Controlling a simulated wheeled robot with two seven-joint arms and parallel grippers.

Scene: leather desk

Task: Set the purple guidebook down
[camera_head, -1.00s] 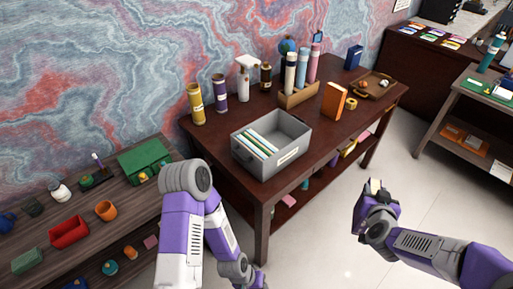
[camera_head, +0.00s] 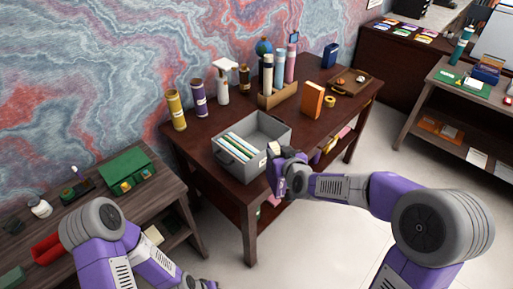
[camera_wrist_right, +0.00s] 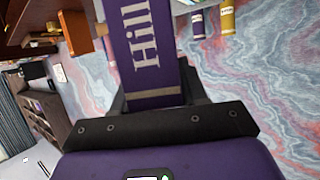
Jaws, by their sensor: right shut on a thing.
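The purple guidebook (camera_wrist_right: 146,88) fills the upper middle of the right wrist view, with pale lettering reading "Hill" and a pale band near its lower end. My right gripper (camera_head: 274,160) is shut on it; in the wrist view the dark jaws sit at the book's near end. In the head view the gripper is at the front edge of the dark wooden desk (camera_head: 226,120), beside the grey bin's right front corner. Little of the book can be made out there. My left arm comes in at the lower left, and its gripper is not in view.
The grey bin (camera_head: 268,124) holds several upright files. Behind it stand yellow (camera_head: 176,110) and purple (camera_head: 199,98) canisters. An orange book (camera_head: 312,99) stands right of a wooden holder (camera_head: 283,96) with rolled tubes. Bare desktop lies between the bin and the orange book.

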